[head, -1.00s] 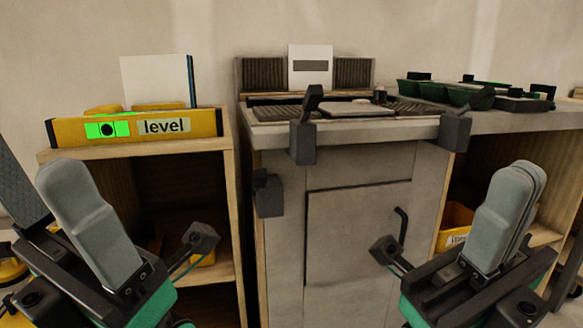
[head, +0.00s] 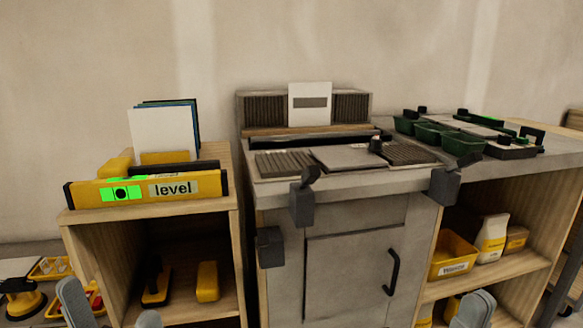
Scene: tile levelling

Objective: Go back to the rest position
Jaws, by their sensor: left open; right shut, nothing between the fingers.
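My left gripper (head: 110,314) shows only by its grey fingertips at the bottom left edge, spread apart with nothing between them. My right gripper (head: 468,310) shows at the bottom right edge, its grey fingertips together and empty. Both are low in front of the furniture and seem to touch nothing. The rest of both grippers and arms is below the picture. The yellow level (head: 148,189) lies along the front of the left shelf top, its green window facing me. A flat grey tile (head: 346,157) lies between ribbed strips on the middle bench (head: 345,185).
Dark clamp-like blocks (head: 301,204) jut from the bench front. The right worktop (head: 545,158) carries green bins (head: 432,134). A yellow box (head: 452,257) and bags (head: 492,238) sit on the shelf below. Cards (head: 163,133) stand behind the level. Yellow tools lie at the lower left.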

